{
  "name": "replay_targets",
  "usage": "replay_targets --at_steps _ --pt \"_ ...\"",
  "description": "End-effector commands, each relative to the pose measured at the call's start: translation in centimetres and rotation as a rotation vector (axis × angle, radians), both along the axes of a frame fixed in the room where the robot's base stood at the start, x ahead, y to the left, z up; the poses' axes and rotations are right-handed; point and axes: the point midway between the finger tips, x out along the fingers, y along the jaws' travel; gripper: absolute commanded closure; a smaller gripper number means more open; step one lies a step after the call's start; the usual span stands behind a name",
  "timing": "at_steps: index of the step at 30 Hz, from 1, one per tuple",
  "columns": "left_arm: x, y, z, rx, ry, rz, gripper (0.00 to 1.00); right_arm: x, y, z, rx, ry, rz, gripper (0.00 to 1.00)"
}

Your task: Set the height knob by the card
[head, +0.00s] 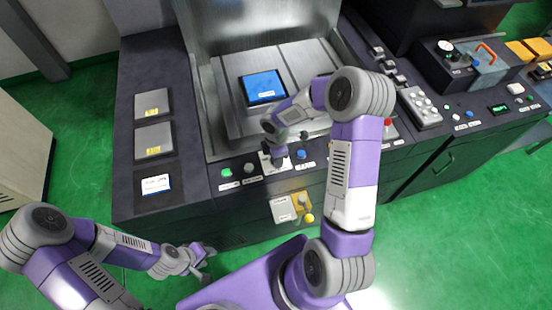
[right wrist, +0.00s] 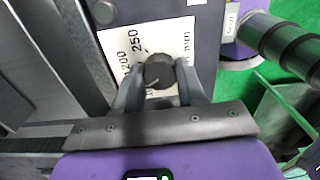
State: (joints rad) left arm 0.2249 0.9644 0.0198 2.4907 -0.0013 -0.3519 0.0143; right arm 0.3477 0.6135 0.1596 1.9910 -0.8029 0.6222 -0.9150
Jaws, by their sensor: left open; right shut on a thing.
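The height knob (right wrist: 159,71) is dark and round with a pale pointer line, on a white dial plate (right wrist: 140,42) marked 200, 250 and mm. In the right wrist view my right gripper (right wrist: 158,78) has a finger on each side of it and is shut on it. In the head view this gripper (head: 277,160) is over the front panel and mostly hides the knob. A white card with a blue edge (head: 156,184) lies on the left panel; its writing is too small to read. My left gripper (head: 196,264) is open and empty, low in front of the machine.
A blue block (head: 263,86) sits in the machine's bay. Green floor is free at the left.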

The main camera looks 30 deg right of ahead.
Motion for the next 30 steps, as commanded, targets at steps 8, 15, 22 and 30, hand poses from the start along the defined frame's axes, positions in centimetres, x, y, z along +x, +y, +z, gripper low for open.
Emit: replay_targets --at_steps 8,15,22,30 --pt "0.00 0.00 -0.98 0.000 0.000 0.000 0.57 0.10 0.01 0.05 -0.001 -0.004 -0.124 0.91" --pt "0.00 0.00 -1.15 0.000 0.000 0.000 0.57 0.12 0.04 0.16 0.000 -0.004 -0.162 0.91" --pt "0.00 0.00 -1.14 0.000 0.000 0.000 0.57 0.14 0.02 0.19 0.000 -0.004 -0.164 0.91" --pt "0.00 0.00 -1.14 0.000 0.000 0.000 0.57 0.13 0.02 0.16 0.000 -0.004 -0.164 0.39"
